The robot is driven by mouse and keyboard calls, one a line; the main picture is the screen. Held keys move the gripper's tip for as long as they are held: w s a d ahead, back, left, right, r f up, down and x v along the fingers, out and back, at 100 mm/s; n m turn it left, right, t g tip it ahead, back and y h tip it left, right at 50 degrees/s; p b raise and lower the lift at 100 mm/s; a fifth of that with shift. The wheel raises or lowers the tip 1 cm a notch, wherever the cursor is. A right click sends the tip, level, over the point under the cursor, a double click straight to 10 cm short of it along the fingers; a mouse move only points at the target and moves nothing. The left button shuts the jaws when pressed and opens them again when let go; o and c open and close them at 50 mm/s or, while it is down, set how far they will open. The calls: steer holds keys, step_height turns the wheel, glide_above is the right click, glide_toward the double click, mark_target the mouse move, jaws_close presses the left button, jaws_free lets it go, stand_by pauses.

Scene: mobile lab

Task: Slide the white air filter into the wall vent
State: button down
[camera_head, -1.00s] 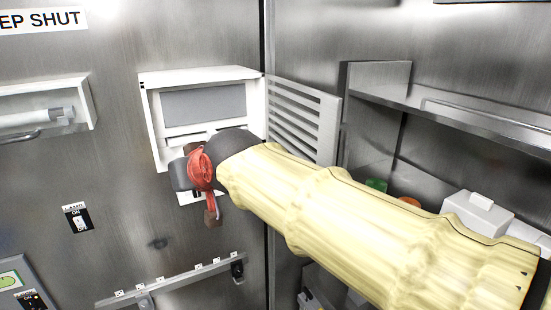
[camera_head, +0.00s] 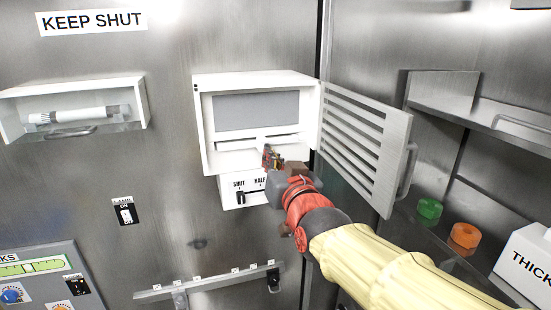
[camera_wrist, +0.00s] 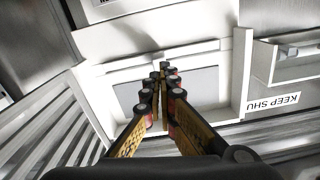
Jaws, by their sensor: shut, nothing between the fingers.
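The wall vent (camera_head: 207,125) is a white box frame on the steel wall, with a grey panel (camera_head: 256,111) inside. Its slatted cover (camera_head: 362,142) stands swung open to the right. A white flat strip (camera_head: 258,145) lies across the lower part of the opening; I cannot tell whether it is the air filter's edge or part of the vent. My gripper (camera_head: 271,157) is shut and empty at the lower right of the opening. In the wrist view, the closed fingers (camera_wrist: 160,72) point at the vent frame (camera_wrist: 241,75), overlapping the grey panel (camera_wrist: 198,88). Contact is unclear.
Below the vent, a white slider box (camera_head: 230,201) has its black knob by "SHUT"; my gripper hides its right part. A hook rail (camera_head: 210,282) runs below.

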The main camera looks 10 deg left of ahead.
mark_target(258, 142)
steer(key=p+x, duration=0.1)
steer(key=x, duration=0.2)
steer(key=shift+x, duration=0.9)
stand_by(0.8)
